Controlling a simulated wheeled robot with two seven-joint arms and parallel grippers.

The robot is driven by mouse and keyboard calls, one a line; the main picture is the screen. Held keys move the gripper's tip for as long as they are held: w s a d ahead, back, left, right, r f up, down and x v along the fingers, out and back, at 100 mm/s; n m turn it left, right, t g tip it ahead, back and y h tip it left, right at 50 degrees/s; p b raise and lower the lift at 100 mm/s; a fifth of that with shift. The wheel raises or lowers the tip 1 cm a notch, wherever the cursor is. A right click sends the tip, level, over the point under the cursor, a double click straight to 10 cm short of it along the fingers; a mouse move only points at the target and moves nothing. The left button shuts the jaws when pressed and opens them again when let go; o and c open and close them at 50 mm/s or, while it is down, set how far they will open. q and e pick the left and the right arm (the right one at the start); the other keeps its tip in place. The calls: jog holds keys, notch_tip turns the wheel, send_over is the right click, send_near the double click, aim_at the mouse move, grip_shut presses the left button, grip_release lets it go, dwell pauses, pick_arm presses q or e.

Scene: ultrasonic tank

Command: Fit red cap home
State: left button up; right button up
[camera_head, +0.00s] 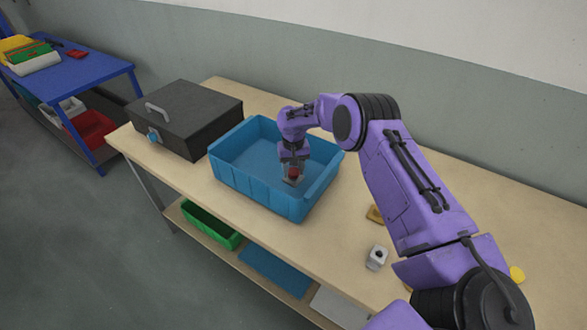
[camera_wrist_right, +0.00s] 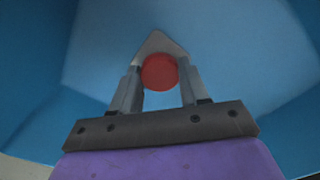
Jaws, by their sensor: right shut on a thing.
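The red cap (camera_head: 294,173) is round and sits between the fingertips of my right gripper (camera_head: 292,176). The wrist view shows the red cap (camera_wrist_right: 159,71) with one finger on each side, so the right gripper (camera_wrist_right: 159,82) is shut on it. A pale grey angular piece (camera_wrist_right: 160,42) shows just beyond the cap; whether they are joined or only touching I cannot tell. The gripper points down inside the blue bin (camera_head: 230,176), near its right part. My left gripper is not in view.
A black case (camera_head: 196,108) with a handle and blue knob stands left of the bin. A grey block with a dark hole (camera_head: 376,257), a tan piece (camera_head: 374,214) and a yellow piece (camera_head: 516,274) lie near my right arm. The bin walls surround the gripper.

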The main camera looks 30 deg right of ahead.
aim_at(294, 172)
dwell(0.3)
jog(key=o, duration=1.3)
jog(key=shift+c, duration=0.2)
notch_tip(294, 172, up, 10)
jog(key=b, duration=0.2)
jog(key=shift+r, duration=0.2)
